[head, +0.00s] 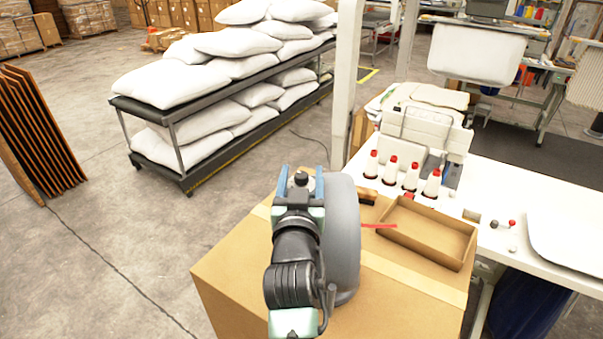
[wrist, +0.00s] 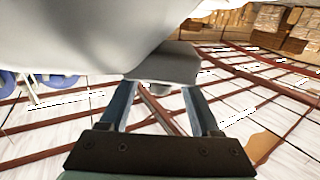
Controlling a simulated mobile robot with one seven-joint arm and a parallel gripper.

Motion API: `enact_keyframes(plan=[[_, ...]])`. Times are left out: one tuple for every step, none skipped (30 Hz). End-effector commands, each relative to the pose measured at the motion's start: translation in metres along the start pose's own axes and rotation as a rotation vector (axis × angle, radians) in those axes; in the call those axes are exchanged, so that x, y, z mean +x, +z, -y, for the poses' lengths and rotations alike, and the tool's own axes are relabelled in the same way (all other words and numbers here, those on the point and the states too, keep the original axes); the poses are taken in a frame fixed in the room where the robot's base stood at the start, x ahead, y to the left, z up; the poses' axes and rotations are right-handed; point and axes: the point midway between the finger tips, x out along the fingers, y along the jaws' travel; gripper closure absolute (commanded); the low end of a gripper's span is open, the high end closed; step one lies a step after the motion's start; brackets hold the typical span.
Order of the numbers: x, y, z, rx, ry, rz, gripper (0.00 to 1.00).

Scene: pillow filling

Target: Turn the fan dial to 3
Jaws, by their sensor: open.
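The fan (head: 345,230) is a large grey rounded body on a cardboard box, just right of my arm in the head view. In the wrist view its pale grey housing (wrist: 75,40) fills the upper left, with a darker grey block (wrist: 165,60) at its lower right. My gripper (head: 301,182) is beside the fan's left side; the dial's number is not readable.
The cardboard box (head: 225,265) under the fan also holds a shallow open carton (head: 437,233) and a red strip (head: 378,226). A pillow rack (head: 185,165) stands behind left.

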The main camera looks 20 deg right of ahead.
Motion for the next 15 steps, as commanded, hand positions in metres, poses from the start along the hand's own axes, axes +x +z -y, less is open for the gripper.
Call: enact_keyframes(plan=[[0.0002, 0.0002, -0.0002, 0.000, 0.000, 0.000, 0.36], [0.0002, 0.0003, -0.0002, 0.000, 0.000, 0.000, 0.36], [0.0001, 0.0003, -0.0002, 0.000, 0.000, 0.000, 0.36], [0.0001, 0.0003, -0.0001, 0.000, 0.000, 0.000, 0.36], [0.0000, 0.0003, -0.0001, 0.000, 0.000, 0.000, 0.36], [0.0000, 0.0003, 0.0000, 0.000, 0.000, 0.000, 0.40], [0.0000, 0.0004, 0.0000, 0.000, 0.000, 0.000, 0.45], [-0.0001, 0.0004, 0.0000, 0.000, 0.000, 0.001, 0.51], [-0.0001, 0.0004, 0.0001, 0.000, 0.000, 0.001, 0.58], [-0.0001, 0.0004, 0.0001, 0.000, 0.000, 0.001, 0.63], [-0.0001, 0.0004, 0.0001, 0.000, 0.000, 0.001, 0.69], [-0.0002, 0.0004, 0.0001, 0.000, 0.000, 0.001, 0.76], [-0.0002, 0.0004, 0.0001, 0.000, 0.000, 0.001, 0.81], [-0.0002, 0.0004, 0.0001, 0.000, 0.000, 0.001, 0.87], [-0.0002, 0.0004, 0.0001, 0.000, 0.000, 0.001, 0.94]])
